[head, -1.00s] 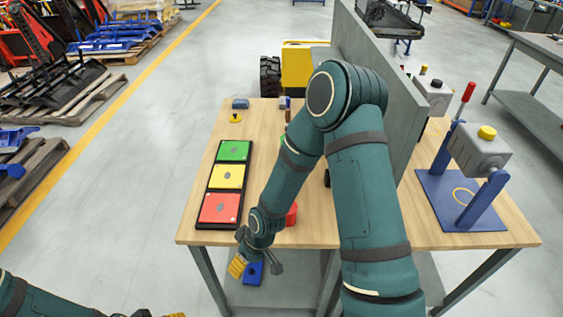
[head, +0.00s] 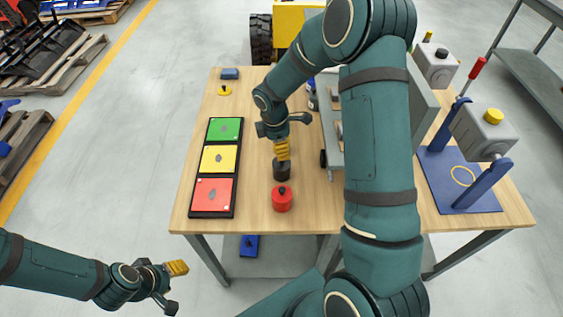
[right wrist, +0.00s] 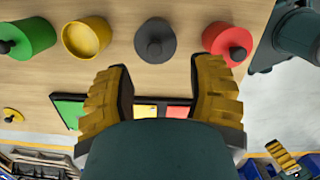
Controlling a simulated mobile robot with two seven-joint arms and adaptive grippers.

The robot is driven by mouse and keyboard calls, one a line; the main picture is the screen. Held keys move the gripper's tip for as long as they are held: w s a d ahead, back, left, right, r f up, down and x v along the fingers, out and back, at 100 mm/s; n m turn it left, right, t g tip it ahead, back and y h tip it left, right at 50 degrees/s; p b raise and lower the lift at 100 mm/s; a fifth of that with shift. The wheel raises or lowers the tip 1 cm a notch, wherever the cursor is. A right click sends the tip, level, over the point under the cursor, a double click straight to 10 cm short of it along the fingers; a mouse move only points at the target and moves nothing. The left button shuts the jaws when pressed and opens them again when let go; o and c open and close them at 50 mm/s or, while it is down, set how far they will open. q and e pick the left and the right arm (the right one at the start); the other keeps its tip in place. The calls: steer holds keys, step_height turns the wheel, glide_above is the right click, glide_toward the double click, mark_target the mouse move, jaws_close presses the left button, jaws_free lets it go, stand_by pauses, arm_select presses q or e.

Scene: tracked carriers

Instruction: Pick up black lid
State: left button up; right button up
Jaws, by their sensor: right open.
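The black lid (right wrist: 155,38) with its round knob sits on a black canister in the right wrist view. In the head view the black canister (head: 282,172) stands upright on the table, its top partly hidden by my right gripper (head: 283,152). In the right wrist view my right gripper (right wrist: 161,75) is open and empty. Its yellow fingers are spread, with the lid beyond the tips, roughly centred between them. My left gripper (head: 177,269) is off the table's front left; its opening is not clear.
A red canister (head: 282,200) stands close in front of the black one. A green canister (right wrist: 27,30) and an open yellow canister (right wrist: 88,38) stand in the same row. The tray with coloured squares (head: 213,214) lies left. A grey panel (head: 420,100) stands right.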

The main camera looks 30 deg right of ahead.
steer(key=shift+w+d+f, duration=0.1)
steer(key=shift+d+f, duration=0.05)
steer(key=shift+f, duration=1.05)
steer(key=shift+w+d+f, duration=0.1)
steer(key=shift+f, duration=1.05)
steer(key=shift+w+d+f, duration=0.1)
steer(key=shift+d+f, duration=0.05)
steer(key=shift+f, duration=1.05)
jaws_close()
